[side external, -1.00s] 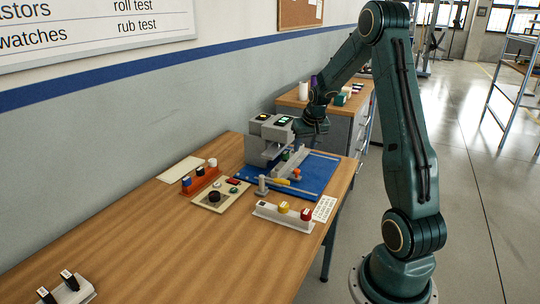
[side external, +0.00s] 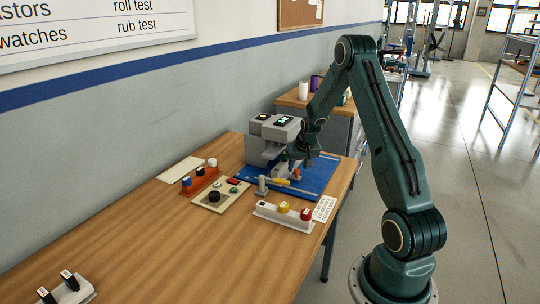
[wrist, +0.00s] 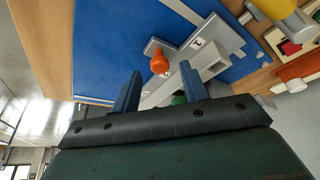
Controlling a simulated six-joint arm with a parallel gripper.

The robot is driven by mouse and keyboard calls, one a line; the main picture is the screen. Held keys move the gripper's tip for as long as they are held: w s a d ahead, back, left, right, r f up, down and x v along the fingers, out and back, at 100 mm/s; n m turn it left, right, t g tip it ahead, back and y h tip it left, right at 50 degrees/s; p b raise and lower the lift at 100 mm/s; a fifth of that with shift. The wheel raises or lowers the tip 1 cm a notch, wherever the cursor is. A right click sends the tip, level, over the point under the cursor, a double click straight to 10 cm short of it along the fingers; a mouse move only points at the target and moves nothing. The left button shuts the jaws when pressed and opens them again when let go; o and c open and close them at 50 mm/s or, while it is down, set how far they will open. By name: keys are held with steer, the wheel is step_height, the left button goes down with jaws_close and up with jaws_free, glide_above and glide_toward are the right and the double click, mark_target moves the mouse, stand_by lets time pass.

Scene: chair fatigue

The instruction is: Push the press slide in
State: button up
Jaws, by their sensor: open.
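The grey press (side external: 270,148) stands on a blue base plate (side external: 318,176) at the far end of the wooden table. Its grey slide (wrist: 207,62) shows in the wrist view, running diagonally over the blue plate, with an orange knob (wrist: 159,62) beside it. A green knob (wrist: 179,99) is partly hidden behind my right finger. My gripper (wrist: 160,78) is open, its two blue fingers pointing at the slide area, with the orange knob beyond the gap between them. In the side view my gripper is low over the plate beside the press. I cannot tell whether it touches the slide.
A panel with a black knob (side external: 214,197), an orange block with knobs (side external: 201,181) and a grey block with coloured caps (side external: 270,212) stand nearer on the table. A white card (side external: 324,208) lies at the right edge. The table's near middle is clear.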

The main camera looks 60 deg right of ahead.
steer(key=shift+x, duration=0.85)
jaws_close()
